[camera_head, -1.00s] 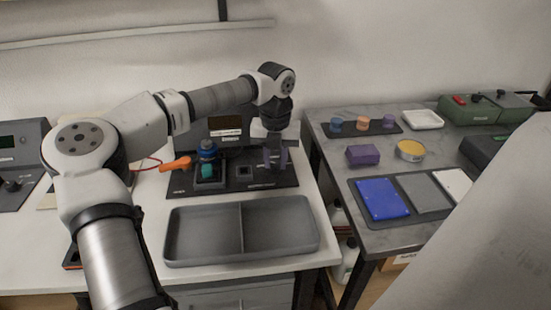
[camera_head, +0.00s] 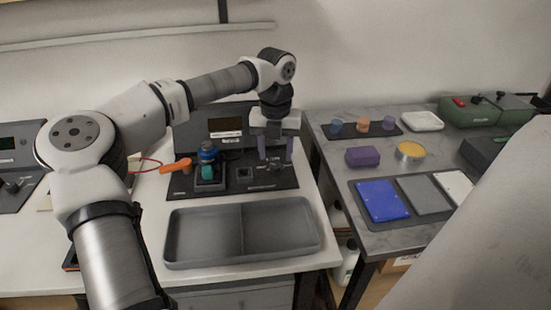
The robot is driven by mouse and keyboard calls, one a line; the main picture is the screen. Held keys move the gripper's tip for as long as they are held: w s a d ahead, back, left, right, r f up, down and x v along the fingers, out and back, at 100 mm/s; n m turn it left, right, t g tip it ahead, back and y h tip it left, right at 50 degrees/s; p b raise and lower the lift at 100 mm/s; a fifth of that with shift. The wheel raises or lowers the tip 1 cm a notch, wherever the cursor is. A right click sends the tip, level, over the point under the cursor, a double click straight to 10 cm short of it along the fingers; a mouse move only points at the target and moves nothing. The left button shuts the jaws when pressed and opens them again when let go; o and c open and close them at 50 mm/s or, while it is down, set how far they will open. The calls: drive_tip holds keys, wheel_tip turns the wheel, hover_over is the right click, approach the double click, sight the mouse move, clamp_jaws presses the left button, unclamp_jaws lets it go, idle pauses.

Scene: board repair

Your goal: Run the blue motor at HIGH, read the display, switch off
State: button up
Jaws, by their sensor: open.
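The blue motor (camera_head: 208,152) sits upright in a dark holder on the black test board, with a teal part (camera_head: 208,172) at its front.
A grey two-part tray (camera_head: 242,262) lies in front of the board. An orange-handled tool (camera_head: 176,166) is left of the motor. The right table (camera_head: 385,155) holds coloured pots, a purple block, a yellow tin and flat panels. A gap separates the tables.

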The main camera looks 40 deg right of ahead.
sight(276, 165)
wheel_tip(276, 165, up, 11)
drive_tip(key=shift+f, duration=0.2)
idle(0.5)
